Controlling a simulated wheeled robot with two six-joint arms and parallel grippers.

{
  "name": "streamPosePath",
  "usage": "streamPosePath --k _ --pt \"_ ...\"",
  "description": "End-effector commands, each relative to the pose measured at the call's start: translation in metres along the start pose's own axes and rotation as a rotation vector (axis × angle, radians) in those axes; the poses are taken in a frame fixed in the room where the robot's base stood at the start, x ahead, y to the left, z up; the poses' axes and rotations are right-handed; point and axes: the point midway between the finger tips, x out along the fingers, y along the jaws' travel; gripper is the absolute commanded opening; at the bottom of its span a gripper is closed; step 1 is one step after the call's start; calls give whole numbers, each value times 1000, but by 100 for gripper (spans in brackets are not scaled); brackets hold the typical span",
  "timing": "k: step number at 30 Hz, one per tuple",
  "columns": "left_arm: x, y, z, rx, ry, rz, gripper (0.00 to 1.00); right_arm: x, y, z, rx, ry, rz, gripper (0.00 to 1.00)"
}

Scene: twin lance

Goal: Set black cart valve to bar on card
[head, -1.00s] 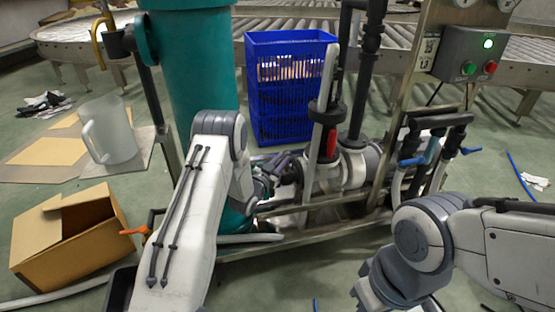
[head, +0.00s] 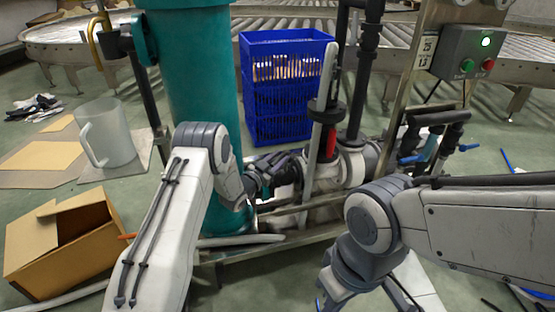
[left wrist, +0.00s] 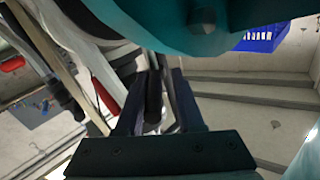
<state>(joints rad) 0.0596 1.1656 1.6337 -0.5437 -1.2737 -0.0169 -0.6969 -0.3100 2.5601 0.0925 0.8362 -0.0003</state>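In the head view, a metal-framed pump cart carries a white pipe assembly (head: 325,182) with a black round fitting (head: 328,112) and a red part (head: 331,143) beside a tall white bar. Which part is the black valve I cannot tell. A small white card (head: 427,50) with dark print, too small to read surely, is on the cart's upright post. My left gripper (head: 288,172) is beside the pipe assembly; in the left wrist view its two fingers (left wrist: 157,105) stand apart with a dark rod-like part between them. My right gripper (head: 345,290) points down in front of the cart, its fingertips unclear.
A teal tank (head: 196,100) stands close to my left arm. A blue crate stack (head: 290,120) is behind the cart. Blue-lever valves (head: 412,157) and a grey button box (head: 474,50) are at the right. A cardboard box (head: 45,255) lies at lower left.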

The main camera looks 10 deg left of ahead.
Motion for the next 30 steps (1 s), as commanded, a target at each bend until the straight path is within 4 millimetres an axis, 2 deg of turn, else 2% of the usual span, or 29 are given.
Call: streamPosePath --k 1,5,7,15,21,25,30 --pt "6 9 -2 6 3 19 50 1 0 0 0 0 0 0" --pt "1 8 -3 7 2 20 50 -3 0 0 0 0 0 0" --pt "-7 7 -4 6 1 19 50 -8 -1 0 0 0 0 0" --pt "-65 -2 -4 0 -3 0 50 -35 -2 -2 0 0 0 0" --pt "-96 -3 -2 0 -2 -3 50 -46 -3 -3 0 0 0 0" --pt "-105 -2 -1 -1 -1 -2 50 -49 -4 -3 0 0 0 0" --pt "-108 -1 -1 0 1 -2 50 -48 -4 -3 0 0 0 0"
